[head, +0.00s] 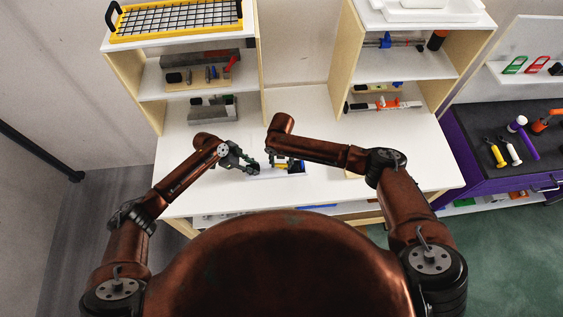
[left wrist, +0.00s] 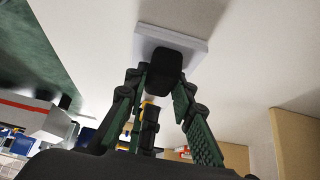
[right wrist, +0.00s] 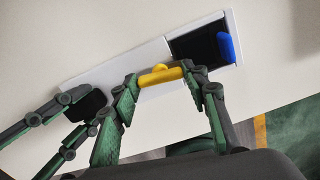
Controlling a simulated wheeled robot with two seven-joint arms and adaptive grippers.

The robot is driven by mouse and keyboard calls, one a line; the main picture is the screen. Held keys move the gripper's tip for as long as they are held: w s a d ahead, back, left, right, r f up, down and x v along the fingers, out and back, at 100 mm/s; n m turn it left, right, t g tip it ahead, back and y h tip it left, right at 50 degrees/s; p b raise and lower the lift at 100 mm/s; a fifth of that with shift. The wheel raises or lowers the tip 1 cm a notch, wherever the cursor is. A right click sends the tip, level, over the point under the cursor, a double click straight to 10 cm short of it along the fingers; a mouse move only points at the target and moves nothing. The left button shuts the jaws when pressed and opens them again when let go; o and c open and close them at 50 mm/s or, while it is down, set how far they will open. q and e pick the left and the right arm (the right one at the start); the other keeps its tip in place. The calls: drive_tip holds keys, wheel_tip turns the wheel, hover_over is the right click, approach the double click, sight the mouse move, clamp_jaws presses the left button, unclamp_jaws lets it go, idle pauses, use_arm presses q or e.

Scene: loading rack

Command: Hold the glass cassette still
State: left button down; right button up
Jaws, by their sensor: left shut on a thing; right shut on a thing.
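The glass cassette (right wrist: 140,95) is a long, flat white case on the white bench. A dark opening (right wrist: 195,45) shows toward one end, with a blue piece (right wrist: 226,46) at that end. My left gripper (left wrist: 163,84) is shut on a black block (left wrist: 166,64) at the case's other end; the block also shows in the right wrist view (right wrist: 88,103). My right gripper (right wrist: 162,82) is shut on a yellow handle (right wrist: 160,74) on top of the case. In the head view my arms partly hide the cassette (head: 265,172).
Shelves with tools stand at the back left (head: 200,80) and back right (head: 410,62). A black-topped purple bench (head: 510,150) with hammers is at the right.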

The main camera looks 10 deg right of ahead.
sight(282, 164)
use_arm(q)
drive_tip(key=shift+a, duration=0.1)
idle(0.4)
use_arm(e)
drive_tip(key=o, duration=1.2)
drive_tip(key=shift+c, duration=0.2)
drive_tip(key=shift+r, duration=0.1)
wheel_tip(282, 164, up, 12)
use_arm(q)
drive_tip(key=c, duration=1.6)
unclamp_jaws()
